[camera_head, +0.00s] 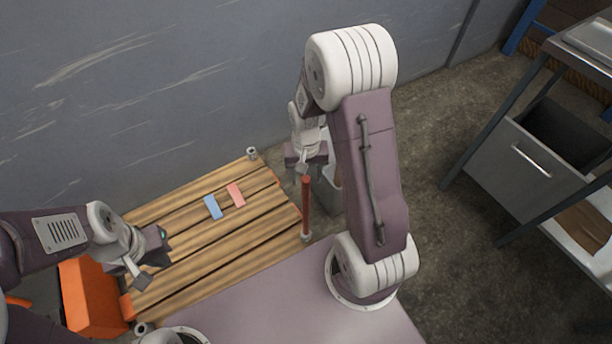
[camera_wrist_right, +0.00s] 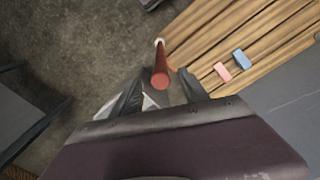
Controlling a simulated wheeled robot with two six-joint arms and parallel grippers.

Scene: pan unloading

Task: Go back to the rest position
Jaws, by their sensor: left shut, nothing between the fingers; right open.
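My left gripper (camera_head: 142,278) is at the left in the head view, shut and empty above the left end of a wooden slatted surface. My right gripper (camera_head: 304,166) is raised over the right end of that surface and is open. In the right wrist view its two fingers (camera_wrist_right: 160,95) are spread, with the red post's top showing between them in the picture. I see no object held. The lower part of my right gripper is partly hidden by its wrist in the head view.
The slatted wooden surface (camera_head: 170,262) carries a blue block (camera_head: 213,207) and a pink block (camera_head: 235,195). A red post (camera_head: 306,205) stands at its right corner. A grey container (camera_head: 328,194) is partly behind my right arm. An orange bin (camera_head: 90,300) stands left; a metal bench (camera_head: 510,165) stands right.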

